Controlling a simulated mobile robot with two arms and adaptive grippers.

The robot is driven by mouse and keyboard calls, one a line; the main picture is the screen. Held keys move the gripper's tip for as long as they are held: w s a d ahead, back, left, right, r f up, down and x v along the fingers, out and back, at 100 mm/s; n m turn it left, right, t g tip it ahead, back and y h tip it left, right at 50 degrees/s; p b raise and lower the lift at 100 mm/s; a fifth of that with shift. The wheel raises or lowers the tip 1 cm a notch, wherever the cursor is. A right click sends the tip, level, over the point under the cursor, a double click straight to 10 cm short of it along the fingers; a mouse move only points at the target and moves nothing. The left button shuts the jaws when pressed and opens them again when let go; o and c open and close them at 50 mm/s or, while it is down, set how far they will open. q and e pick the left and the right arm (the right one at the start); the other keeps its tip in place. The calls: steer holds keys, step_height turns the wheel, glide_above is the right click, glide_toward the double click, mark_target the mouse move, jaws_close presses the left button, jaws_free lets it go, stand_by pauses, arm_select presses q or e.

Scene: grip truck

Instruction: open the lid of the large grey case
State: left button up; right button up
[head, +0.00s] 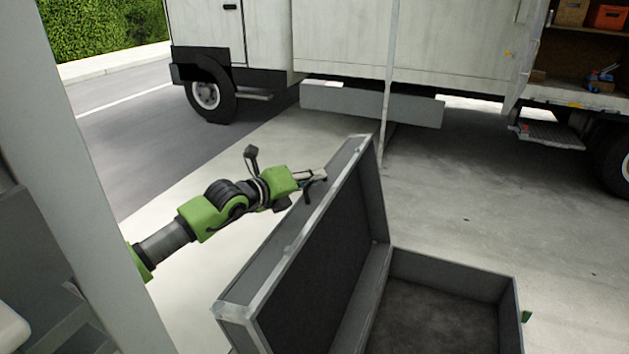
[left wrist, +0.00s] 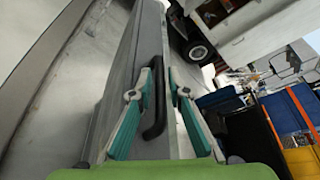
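The large grey case (head: 513,300) stands on the ground, open. Its lid (head: 328,215) is raised and leans up steeply on the left, with its dark inner face towards the empty-looking base. My left gripper (head: 316,177) is at the lid's upper rim, reaching in from the left. In the left wrist view, the left gripper's teal fingers (left wrist: 165,75) lie on either side of the lid's rim, their tips close against it. A black handle (left wrist: 155,106) shows beside the left-hand finger. My right gripper is not in view.
A white truck (head: 340,40) stands behind, with a rear wheel (head: 612,165), step (head: 550,134) and loaded shelves (head: 600,50) at right. A thin pale pole (head: 390,80) rises behind the case. Concrete to the right is clear.

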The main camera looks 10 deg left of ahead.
arm_select(q)
steer(key=shift+w+d+f, duration=0.1)
steer(key=shift+w+d, duration=0.1)
steer(key=shift+w, duration=0.2)
jaws_close()
steer(key=s+d+r, duration=0.1)
steer(key=d, duration=0.6)
steer(key=s+d+r, duration=0.1)
steer(key=d+r, duration=0.1)
steer(key=d, duration=0.5)
steer(key=shift+s, duration=0.4)
steer(key=shift+a, duration=0.1)
jaws_free()
steer(key=shift+r, duration=0.1)
